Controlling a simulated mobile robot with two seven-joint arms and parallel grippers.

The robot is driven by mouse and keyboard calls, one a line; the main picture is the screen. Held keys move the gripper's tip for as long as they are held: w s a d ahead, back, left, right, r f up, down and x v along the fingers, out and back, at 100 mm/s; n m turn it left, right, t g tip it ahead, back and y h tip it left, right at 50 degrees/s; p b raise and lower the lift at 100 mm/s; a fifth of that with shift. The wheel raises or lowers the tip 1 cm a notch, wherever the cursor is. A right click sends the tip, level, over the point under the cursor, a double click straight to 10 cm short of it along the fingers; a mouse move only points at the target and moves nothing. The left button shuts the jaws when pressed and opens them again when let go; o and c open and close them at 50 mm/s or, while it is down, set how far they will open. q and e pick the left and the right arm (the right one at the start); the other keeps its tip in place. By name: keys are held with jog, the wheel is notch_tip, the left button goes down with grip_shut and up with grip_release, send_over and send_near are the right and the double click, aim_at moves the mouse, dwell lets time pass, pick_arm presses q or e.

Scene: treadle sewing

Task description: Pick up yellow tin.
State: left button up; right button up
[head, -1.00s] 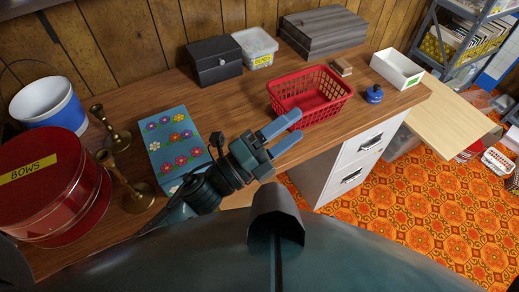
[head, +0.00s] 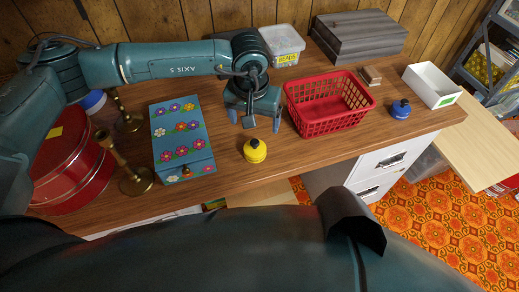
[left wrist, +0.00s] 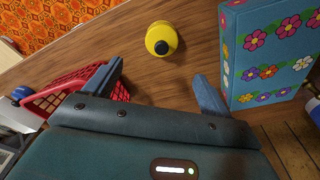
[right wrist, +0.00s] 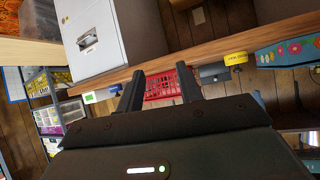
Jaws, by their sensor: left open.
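The yellow tin (head: 255,152) is small and round with a black knob on its lid. It stands upright on the wooden table, near its front edge. My left gripper (head: 252,120) points down just behind it, open and empty. In the left wrist view the tin (left wrist: 161,39) lies beyond the open fingers (left wrist: 157,88), between their lines and not touching either. The right wrist view shows the yellow tin (right wrist: 236,58) at the table edge, to the right of my right gripper (right wrist: 160,90), whose fingers are apart with nothing between them.
A red basket (head: 325,117) stands close to the right of my left gripper. A blue flowered box (head: 182,140) is to the left. Brass candlesticks (head: 131,180) and a red round tin (head: 72,175) stand farther left. A blue pot (head: 400,109) and white tray (head: 432,86) are right.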

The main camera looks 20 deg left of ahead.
aim_at(254, 142)
pick_arm(q)
jog(key=f, duration=0.6)
jog(key=shift+w+f+p, duration=0.3)
jog(key=shift+f+p, duration=0.05)
jog(key=shift+f, duration=0.05)
jog(key=shift+w+a+f+p, duration=0.1)
jog(key=shift+f+p, duration=0.2)
jog(key=shift+f, duration=1.1)
jog(key=shift+w+a+f+p, duration=0.1)
jog(key=shift+f+p, duration=0.2)
jog(key=shift+f, duration=1.05)
jog(key=c, duration=1.1)
jog(key=shift+r, duration=0.1)
